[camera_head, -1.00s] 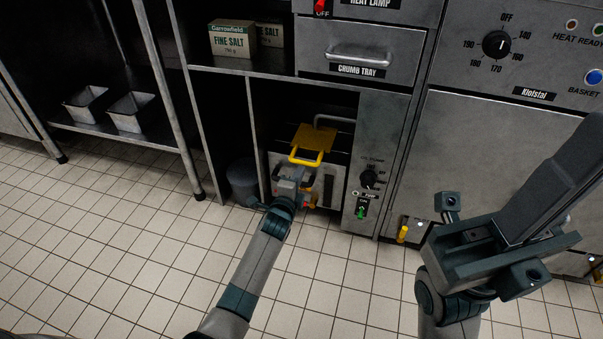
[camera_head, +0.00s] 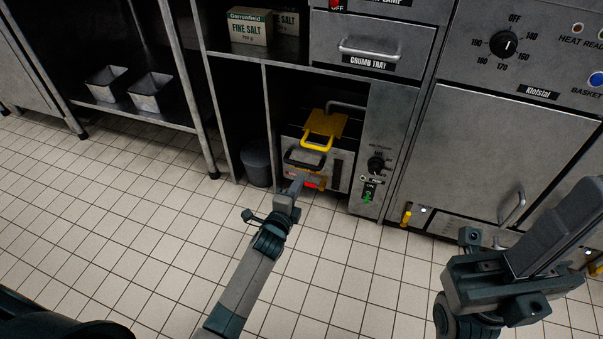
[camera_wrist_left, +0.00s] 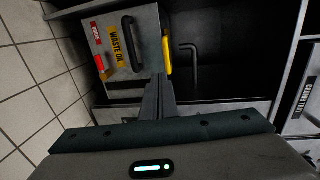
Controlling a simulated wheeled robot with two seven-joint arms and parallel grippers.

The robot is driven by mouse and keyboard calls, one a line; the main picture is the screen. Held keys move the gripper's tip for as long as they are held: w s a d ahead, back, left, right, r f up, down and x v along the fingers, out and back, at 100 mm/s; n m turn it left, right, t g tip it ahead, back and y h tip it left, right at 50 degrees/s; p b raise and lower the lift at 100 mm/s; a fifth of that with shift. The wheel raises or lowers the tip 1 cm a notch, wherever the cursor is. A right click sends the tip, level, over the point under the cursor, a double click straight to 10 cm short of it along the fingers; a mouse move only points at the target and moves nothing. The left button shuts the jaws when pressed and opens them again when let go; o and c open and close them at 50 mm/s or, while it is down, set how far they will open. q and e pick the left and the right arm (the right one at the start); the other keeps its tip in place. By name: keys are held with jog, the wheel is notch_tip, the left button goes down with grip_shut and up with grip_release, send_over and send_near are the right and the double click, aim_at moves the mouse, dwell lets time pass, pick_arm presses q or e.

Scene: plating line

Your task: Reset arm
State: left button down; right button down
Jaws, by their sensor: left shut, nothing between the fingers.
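My left gripper (camera_head: 298,184) is shut and empty, in front of the low bay under the counter. It also shows in the left wrist view (camera_wrist_left: 160,95), its two fingers together. Beyond it is a grey waste oil box (camera_head: 325,168) with a black handle (camera_head: 305,159) and a red part low on its front. The box's "WASTE OIL" label (camera_wrist_left: 115,45) shows in the left wrist view. A yellow handle (camera_head: 314,143) is above the box. My right gripper (camera_head: 550,235) is large at the lower right; whether its jaws are open is unclear.
A grey bin (camera_head: 257,163) stands left of the bay. A control panel with a dial (camera_head: 376,164) is to its right. A fryer cabinet door (camera_head: 500,150) and its handle (camera_head: 512,207) are near my right arm. Open tiled floor (camera_head: 130,230) lies to the left.

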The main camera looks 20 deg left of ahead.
pick_arm(q)
jog(key=shift+s, duration=0.35)
dwell(0.3)
